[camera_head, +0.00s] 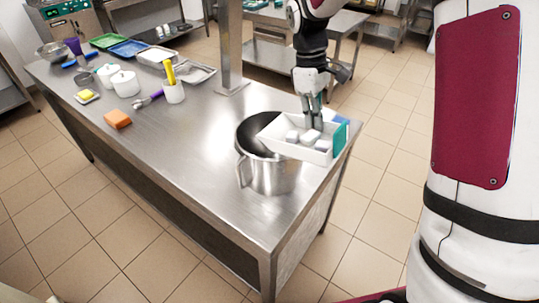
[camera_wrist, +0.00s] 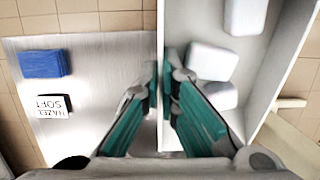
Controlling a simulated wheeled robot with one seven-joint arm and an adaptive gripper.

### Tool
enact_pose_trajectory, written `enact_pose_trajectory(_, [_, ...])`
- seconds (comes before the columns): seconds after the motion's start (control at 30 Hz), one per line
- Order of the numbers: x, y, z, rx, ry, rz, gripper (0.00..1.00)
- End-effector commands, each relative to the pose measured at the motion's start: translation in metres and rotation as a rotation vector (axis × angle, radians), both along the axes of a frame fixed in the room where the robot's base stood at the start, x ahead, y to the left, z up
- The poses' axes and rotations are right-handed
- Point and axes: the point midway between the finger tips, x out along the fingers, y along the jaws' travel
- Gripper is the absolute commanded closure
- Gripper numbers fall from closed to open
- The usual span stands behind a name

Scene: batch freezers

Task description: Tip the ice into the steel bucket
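A white tray (camera_head: 273,132) holding several whitish ice blocks (camera_head: 310,137) is at the steel bucket's right side in the head view, overlapping its rim. I cannot tell whether it touches the rim. The steel bucket (camera_head: 267,176) stands upright on the table, its dark mouth partly hidden by the tray. My gripper (camera_head: 316,124) is at the tray's far wall. In the wrist view, the teal fingers of my gripper (camera_wrist: 165,78) lie on either side of the tray wall (camera_wrist: 161,45), closed on it. Ice blocks (camera_wrist: 211,62) lie inside the tray.
The steel table (camera_head: 205,135) carries an orange sponge (camera_head: 118,119), white pots (camera_head: 125,84) and a white utensil cup (camera_head: 174,93) at left. A metal post (camera_head: 230,45) rises behind the bucket. A blue block (camera_wrist: 43,63) and HAZEL SOFT label (camera_wrist: 53,106) lie beside the tray.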

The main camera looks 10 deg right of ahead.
Motion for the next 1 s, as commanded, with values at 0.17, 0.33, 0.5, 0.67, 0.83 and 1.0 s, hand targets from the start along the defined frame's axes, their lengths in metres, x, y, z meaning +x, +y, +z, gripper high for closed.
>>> enact_pose_trajectory(0.17, [0.005, 0.002, -0.001, -0.079, 0.078, 0.004, 1.00])
enact_pose_trajectory(0.33, [0.008, 0.006, 0.002, -0.152, 0.150, 0.003, 1.00])
enact_pose_trajectory(0.5, [0.012, 0.010, 0.005, -0.229, 0.227, 0.004, 1.00])
enact_pose_trajectory(0.67, [0.014, 0.012, 0.009, -0.302, 0.301, 0.002, 1.00])
enact_pose_trajectory(0.83, [0.014, 0.014, 0.013, -0.345, 0.344, 0.001, 1.00])
enact_pose_trajectory(1.0, [0.013, 0.013, 0.015, -0.347, 0.347, 0.000, 1.00])
